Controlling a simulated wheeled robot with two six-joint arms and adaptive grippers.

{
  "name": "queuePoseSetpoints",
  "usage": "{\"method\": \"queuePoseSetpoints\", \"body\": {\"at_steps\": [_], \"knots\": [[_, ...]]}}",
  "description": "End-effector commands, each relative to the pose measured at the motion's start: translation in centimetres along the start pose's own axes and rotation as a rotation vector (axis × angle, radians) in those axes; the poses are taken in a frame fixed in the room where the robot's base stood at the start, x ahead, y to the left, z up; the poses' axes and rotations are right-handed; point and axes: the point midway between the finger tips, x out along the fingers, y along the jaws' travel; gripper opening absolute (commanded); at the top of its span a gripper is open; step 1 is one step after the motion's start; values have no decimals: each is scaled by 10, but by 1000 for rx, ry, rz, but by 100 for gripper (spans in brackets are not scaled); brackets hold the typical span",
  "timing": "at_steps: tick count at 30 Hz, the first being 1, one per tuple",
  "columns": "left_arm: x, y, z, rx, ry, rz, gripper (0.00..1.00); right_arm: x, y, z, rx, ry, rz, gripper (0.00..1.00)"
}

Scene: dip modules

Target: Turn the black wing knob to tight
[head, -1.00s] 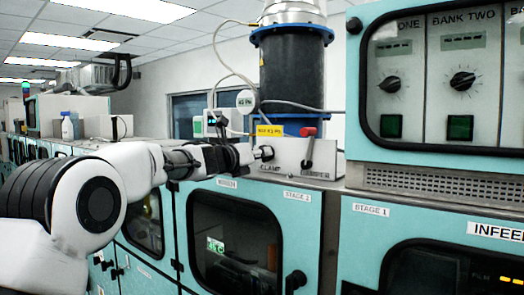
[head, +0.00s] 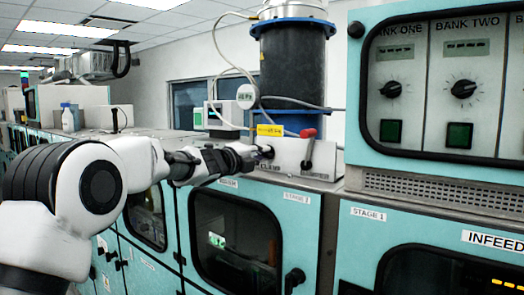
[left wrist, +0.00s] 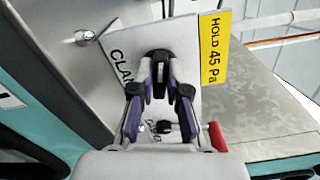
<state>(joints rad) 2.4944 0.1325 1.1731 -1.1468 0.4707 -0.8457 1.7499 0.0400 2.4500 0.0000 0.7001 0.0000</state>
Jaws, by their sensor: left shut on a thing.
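The black wing knob (left wrist: 161,64) sits on the grey face of a metal box, by the partly hidden label "CLAMP". In the head view the knob (head: 267,152) shows only in part at the tip of my left gripper (head: 256,155). In the left wrist view the fingers of my left gripper (left wrist: 160,88), with purple sides, are closed around the knob, one on each side. I cannot read a tight mark near the knob. My right gripper is not in view.
A red-handled lever (head: 308,134) stands on the same box (head: 290,160), right of the knob; its red part (left wrist: 217,136) also shows close to the gripper. A yellow "HOLD 45 Pa" label (left wrist: 215,48) is beside the knob. A dark cylinder (head: 292,68) stands behind.

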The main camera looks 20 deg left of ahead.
Motion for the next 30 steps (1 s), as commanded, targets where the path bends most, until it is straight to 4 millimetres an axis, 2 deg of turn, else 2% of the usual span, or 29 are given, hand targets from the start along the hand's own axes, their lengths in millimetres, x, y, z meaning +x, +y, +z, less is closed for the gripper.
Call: {"method": "queuePoseSetpoints", "body": {"at_steps": [12, 30], "knots": [[0, 4, 0, -237, -1, 4, 0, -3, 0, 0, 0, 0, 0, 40], [0, 6, 0, -280, -1, 6, 0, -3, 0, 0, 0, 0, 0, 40]]}}
